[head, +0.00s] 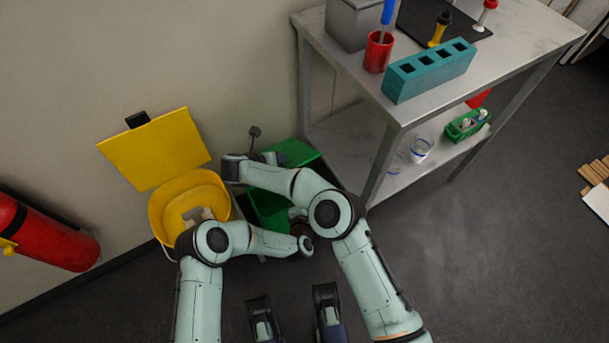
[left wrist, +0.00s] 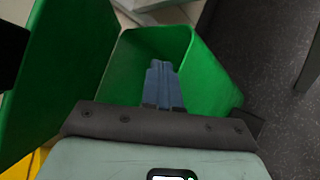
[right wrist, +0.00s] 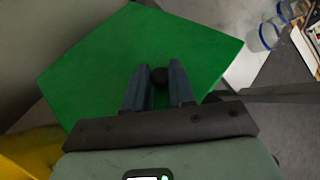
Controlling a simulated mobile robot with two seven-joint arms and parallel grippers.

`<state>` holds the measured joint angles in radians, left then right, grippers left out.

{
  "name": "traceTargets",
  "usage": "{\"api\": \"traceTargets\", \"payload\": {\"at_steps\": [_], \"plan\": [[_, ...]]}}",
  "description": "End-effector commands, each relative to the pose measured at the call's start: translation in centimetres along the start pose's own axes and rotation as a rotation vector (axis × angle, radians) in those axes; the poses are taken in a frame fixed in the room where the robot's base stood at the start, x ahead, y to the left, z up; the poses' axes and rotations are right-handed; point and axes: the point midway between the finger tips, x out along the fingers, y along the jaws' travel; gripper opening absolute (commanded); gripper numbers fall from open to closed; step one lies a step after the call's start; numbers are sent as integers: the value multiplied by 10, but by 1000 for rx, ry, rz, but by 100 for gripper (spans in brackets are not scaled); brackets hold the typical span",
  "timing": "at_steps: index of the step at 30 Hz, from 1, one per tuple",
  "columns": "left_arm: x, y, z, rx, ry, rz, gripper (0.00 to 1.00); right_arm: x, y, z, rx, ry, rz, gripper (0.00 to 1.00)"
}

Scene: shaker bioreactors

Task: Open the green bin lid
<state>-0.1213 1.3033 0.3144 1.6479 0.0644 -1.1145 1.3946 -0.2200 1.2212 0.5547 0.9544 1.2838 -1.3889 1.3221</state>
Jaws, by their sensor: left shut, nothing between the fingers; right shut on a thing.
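The green bin (head: 268,207) stands on the floor between the yellow bin and the metal table, partly hidden by my arms. Its lid (head: 298,153) is raised and tilted at the back; the left wrist view shows the lid (left wrist: 58,75) to the left of the bin's open mouth (left wrist: 135,62). My right gripper (head: 277,158) is at the lid. My left gripper (left wrist: 163,68) is shut and empty over the bin's opening.
A yellow bin (head: 162,215) with its lid up stands left of the green bin. A red extinguisher (head: 48,240) is at the far left. A metal table (head: 400,112) with a teal rack (head: 430,72) stands close on the right.

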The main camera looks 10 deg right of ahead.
Motion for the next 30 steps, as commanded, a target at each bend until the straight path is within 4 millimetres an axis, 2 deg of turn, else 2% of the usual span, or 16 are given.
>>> {"api": "traceTargets", "payload": {"at_steps": [1,5,9,13,18,21,30], "plan": [[4,-6,12,-107,15,64,0,-1,1,0,-1,0,3,0],[2,-9,27,-399,48,277,0,-1,1,0,-1,0,3,0],[-17,-15,41,-668,16,512,0,-1,1,0,0,0,3,0],[-42,-20,51,-847,-58,689,0,-1,1,0,0,0,3,0],[-66,-25,60,-976,-146,824,0,-1,1,0,0,0,3,0],[-72,-26,60,-1004,-168,854,0,-1,1,0,0,0,3,0],[-60,-16,54,-1015,-165,856,0,-2,1,0,0,-1,3,0]]}}
